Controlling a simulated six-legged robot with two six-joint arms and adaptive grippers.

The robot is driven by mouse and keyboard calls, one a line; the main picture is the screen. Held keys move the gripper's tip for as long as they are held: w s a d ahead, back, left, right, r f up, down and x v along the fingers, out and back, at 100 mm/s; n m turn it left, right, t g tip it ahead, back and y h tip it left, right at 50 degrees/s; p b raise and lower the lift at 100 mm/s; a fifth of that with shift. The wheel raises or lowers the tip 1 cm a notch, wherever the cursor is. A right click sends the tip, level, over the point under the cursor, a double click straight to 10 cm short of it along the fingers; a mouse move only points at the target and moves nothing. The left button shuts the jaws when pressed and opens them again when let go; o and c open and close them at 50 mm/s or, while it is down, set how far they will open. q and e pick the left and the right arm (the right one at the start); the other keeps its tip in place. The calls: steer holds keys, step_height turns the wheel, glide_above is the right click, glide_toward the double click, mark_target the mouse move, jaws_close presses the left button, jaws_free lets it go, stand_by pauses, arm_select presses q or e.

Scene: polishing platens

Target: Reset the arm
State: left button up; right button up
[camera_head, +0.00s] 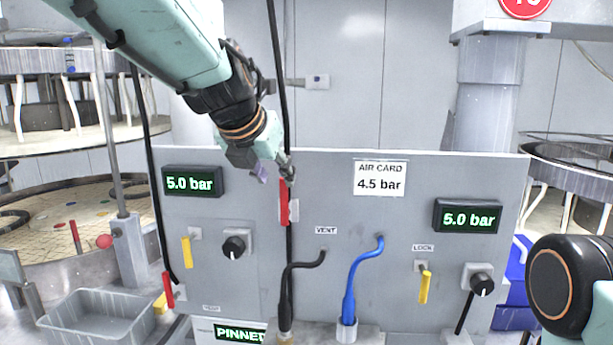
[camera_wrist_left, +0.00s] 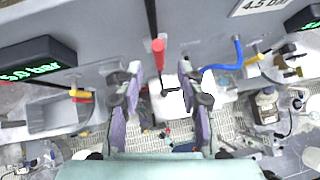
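My left arm (camera_head: 160,40) reaches in from the upper left of the head view, in front of the grey panel (camera_head: 340,235). My left gripper (camera_head: 274,174) points down at the panel's upper middle, just above a red lever handle (camera_head: 284,203). In the left wrist view the gripper (camera_wrist_left: 161,82) has its two fingers wide apart. The red handle (camera_wrist_left: 158,52) shows beyond the gap between the tips, and nothing is held. Contact with the handle cannot be told. Part of my right arm (camera_head: 566,285) shows at the lower right; its gripper is out of view.
The panel bears two 5.0 bar displays (camera_head: 191,182) (camera_head: 467,217), an air card (camera_head: 380,178), black knobs (camera_head: 234,247) and yellow handles (camera_head: 425,287). Black and blue (camera_head: 349,305) hoses stand at its lower middle. A grey tray (camera_head: 95,317) is at the lower left.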

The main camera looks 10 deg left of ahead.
arm_select(q)
steer(key=shift+w+f, duration=0.1)
steer(key=shift+f, duration=0.05)
steer(key=s+d+f+n+g+h, duration=0.1)
steer(key=s+f+n+g+h, duration=0.1)
steer(key=s+f+n, duration=0.65)
steer(key=s+d+f+n+g+h, duration=0.1)
steer(key=f+n, duration=0.4)
steer(key=f, duration=0.9)
steer(key=s+f+n+g+h, duration=0.2)
steer(key=s+f+n, duration=0.4)
steer(key=f, duration=0.6)
steer(key=s+a+f+n+g+y, duration=0.15)
steer(key=s+a+f+n, duration=0.25)
steer(key=s+f+n, duration=0.4)
steer(key=s+a+f+n+g+y, duration=0.1)
steer(key=s+a+f+n+y, duration=0.3)
steer(key=s, duration=0.6)
steer(key=s+a+f+n+g+y, duration=0.1)
steer(key=s+a+f+n+g, duration=0.1)
steer(key=s+a+f+n, duration=0.5)
step_height(320, 180, down, 22)
steer(key=s+d+b, duration=0.2)
steer(key=b, duration=2.3)
steer(key=shift+d+f+t, duration=0.15)
steer(key=shift+d+t, duration=0.1)
steer(key=shift+t, duration=0.1)
